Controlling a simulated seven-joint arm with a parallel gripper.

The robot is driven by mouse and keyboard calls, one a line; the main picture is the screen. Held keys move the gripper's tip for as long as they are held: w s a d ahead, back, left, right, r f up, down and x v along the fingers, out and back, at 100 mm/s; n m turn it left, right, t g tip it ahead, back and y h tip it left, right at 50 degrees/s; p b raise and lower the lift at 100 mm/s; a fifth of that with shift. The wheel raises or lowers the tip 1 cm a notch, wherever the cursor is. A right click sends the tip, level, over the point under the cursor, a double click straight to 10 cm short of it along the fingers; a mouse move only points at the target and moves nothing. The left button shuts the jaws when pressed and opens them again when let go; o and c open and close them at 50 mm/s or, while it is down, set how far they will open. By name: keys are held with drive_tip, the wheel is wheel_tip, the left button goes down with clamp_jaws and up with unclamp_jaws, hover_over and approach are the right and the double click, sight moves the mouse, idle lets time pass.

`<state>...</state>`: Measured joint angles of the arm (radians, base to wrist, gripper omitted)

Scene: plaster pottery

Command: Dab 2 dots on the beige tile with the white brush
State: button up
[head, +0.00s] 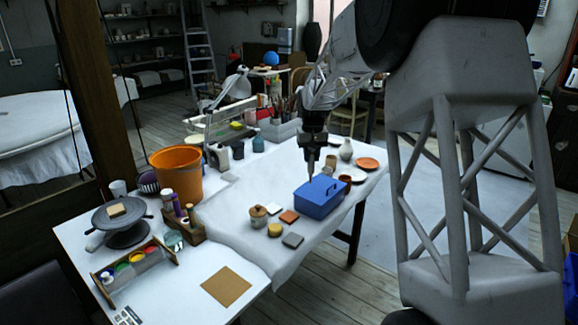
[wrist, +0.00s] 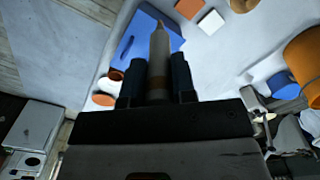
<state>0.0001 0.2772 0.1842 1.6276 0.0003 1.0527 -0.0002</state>
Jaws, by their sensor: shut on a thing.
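My gripper (head: 311,150) hangs over the blue box (head: 319,197) at the back right of the table. In the wrist view my gripper (wrist: 158,85) is shut on a pale, tapered tool, seemingly the white brush (wrist: 158,55). The brush points away from the fingers, its narrow tip in front of the blue box (wrist: 138,35). In the head view the brush points down and its tip is small. The beige tile (head: 116,210) lies on the dark turntable (head: 122,222) at the left of the table, far from my gripper. It is not identifiable in the wrist view.
An orange bucket (head: 177,173), a bottle rack (head: 184,221) and a paint rack (head: 137,268) stand near the turntable. A brown square (head: 226,286) lies at the front.

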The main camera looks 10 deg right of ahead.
drive_tip(key=shift+a, duration=0.1)
idle(0.3)
drive_tip(key=w+a+f+t+y, duration=0.1)
drive_tip(key=w+a, duration=0.2)
drive_tip(key=a, duration=0.9)
drive_tip(key=w+a+f, duration=0.1)
drive_tip(key=w+a, duration=0.1)
drive_tip(key=a, duration=0.9)
drive_tip(key=w+a+f+t+y, duration=0.1)
drive_tip(key=w+a, duration=0.2)
drive_tip(key=a, duration=0.9)
drive_tip(key=s+a+f, duration=0.1)
drive_tip(key=s+a, duration=0.1)
drive_tip(key=a, duration=1)
drive_tip(key=s+a+f+t, duration=0.1)
drive_tip(key=s+a+f, duration=0.1)
drive_tip(key=a, duration=1)
drive_tip(key=s+a+f+t+y, duration=0.1)
drive_tip(key=s+a, duration=0.2)
drive_tip(key=a, duration=0.9)
drive_tip(key=shift+a+f, duration=0.25)
drive_tip(key=shift+a, duration=0.05)
drive_tip(key=shift+s, duration=0.1)
drive_tip(key=shift+f, duration=0.4)
drive_tip(key=shift+f, duration=0.65)
drive_tip(key=shift+f, duration=0.6)
